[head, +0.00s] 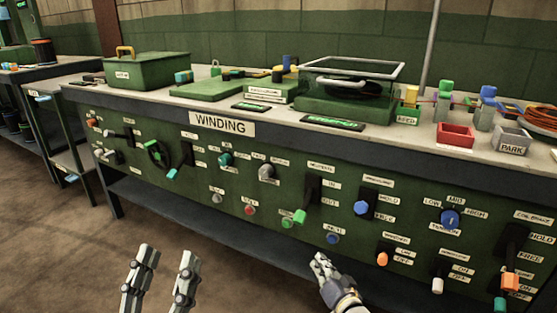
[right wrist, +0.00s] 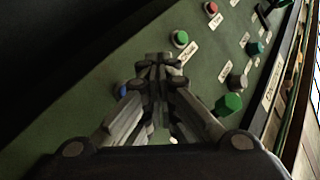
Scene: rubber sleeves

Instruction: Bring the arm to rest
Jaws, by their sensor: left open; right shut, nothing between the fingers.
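My left gripper (head: 161,268) is at the bottom left of the head view. Its two fingers stand apart with nothing between them, over the floor in front of the bench. My right gripper (head: 319,260) is at the bottom centre of the head view, in front of the lower part of the green control panel (head: 145,165). In the right wrist view its fingers (right wrist: 160,62) meet at the tips and hold nothing. The panel lies behind them there; I cannot tell whether the fingertips touch it.
The panel under the WINDING sign (head: 223,124) carries several protruding knobs and levers, including a blue button (head: 333,238) and a green lever (head: 299,216) near my right gripper. A red bin (head: 455,135) and a green case (head: 147,70) stand on the bench. Floor at left is clear.

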